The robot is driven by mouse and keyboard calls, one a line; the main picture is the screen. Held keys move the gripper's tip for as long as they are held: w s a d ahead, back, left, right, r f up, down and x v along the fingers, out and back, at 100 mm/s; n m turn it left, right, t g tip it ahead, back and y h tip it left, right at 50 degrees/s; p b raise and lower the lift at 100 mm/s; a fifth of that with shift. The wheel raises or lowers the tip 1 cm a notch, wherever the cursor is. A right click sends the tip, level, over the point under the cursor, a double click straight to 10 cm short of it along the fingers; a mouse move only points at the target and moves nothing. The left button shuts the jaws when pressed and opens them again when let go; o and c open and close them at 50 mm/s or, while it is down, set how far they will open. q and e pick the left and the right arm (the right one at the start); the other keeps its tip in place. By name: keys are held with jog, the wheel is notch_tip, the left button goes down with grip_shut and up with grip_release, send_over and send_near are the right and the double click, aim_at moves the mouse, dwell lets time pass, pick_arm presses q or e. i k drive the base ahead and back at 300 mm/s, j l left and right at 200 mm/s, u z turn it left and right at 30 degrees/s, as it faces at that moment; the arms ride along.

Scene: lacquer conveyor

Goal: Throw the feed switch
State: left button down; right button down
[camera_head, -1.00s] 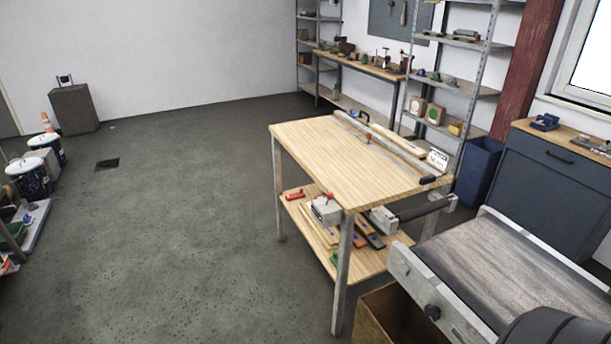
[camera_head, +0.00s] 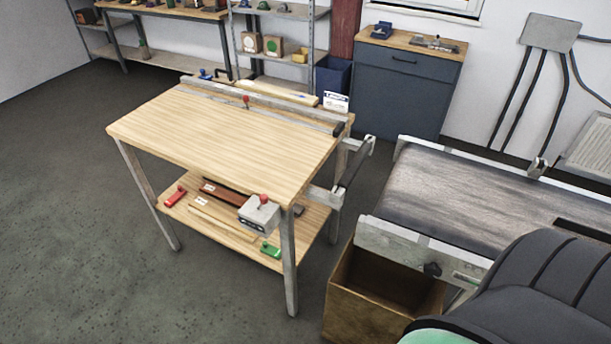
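No switch is labelled as the feed switch. A small grey box with a red knob on top (camera_head: 259,213) is fixed at the near right corner of the wooden table (camera_head: 200,140); it looks like a switch, but its position is too small to read. A conveyor (camera_head: 470,195) with a dark, streaked belt stands to the right of the table. A round black knob (camera_head: 432,270) sits on its pale end plate. Neither of my grippers is in view.
An open brown bin (camera_head: 350,305) stands under the conveyor's end. A roller (camera_head: 355,162) juts from the table's right side. Tools lie on the lower shelf (camera_head: 222,232). A dark cabinet (camera_head: 400,95) stands behind. The floor at left (camera_head: 80,240) is clear.

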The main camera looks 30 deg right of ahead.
aim_at(263, 197)
jog(key=i+j+z, duration=0.2)
jog(key=z, duration=0.15)
jog(key=i+j+z, duration=0.15)
jog(key=j+z, duration=0.2)
jog(key=i+j+z, duration=0.1)
jog(key=j+z, duration=1)
jog(key=i+j, duration=0.05)
